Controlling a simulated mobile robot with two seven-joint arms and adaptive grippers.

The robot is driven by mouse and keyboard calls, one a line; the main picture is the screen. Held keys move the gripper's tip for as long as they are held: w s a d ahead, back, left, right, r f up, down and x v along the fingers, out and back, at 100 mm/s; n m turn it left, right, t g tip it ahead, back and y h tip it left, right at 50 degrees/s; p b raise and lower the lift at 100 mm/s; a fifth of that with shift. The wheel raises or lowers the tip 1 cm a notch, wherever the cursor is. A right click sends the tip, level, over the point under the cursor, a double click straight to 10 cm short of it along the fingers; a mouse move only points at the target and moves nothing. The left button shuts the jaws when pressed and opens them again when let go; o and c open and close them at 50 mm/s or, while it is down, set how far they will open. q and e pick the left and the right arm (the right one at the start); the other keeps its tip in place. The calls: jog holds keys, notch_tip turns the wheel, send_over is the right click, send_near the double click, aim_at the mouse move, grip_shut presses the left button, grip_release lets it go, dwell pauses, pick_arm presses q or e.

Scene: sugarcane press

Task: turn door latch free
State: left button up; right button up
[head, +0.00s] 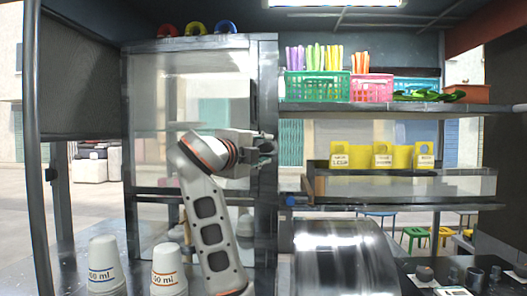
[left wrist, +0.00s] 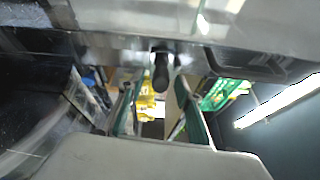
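The glass door (head: 160,110) in its metal frame stands left of centre in the head view. My left gripper (head: 266,147) is at the frame's right post, its fingers pointing right. The latch itself cannot be made out in the head view. In the left wrist view a short dark peg-like handle (left wrist: 160,72), apparently the latch, sticks out from a shiny metal bar. My left gripper (left wrist: 160,92) has its green-padded fingers apart, one on each side of the handle's line. Whether they touch it cannot be told. My right gripper is not in view.
Stacked white cups (head: 104,266) stand at the lower left. A shiny metal drum (head: 345,258) is right of my arm. Shelves at right hold a green basket (head: 318,87), a pink basket (head: 371,88) and yellow holders (head: 382,156). Dark small items lie at the lower right.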

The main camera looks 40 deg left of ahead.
pick_arm(q)
grip_shut()
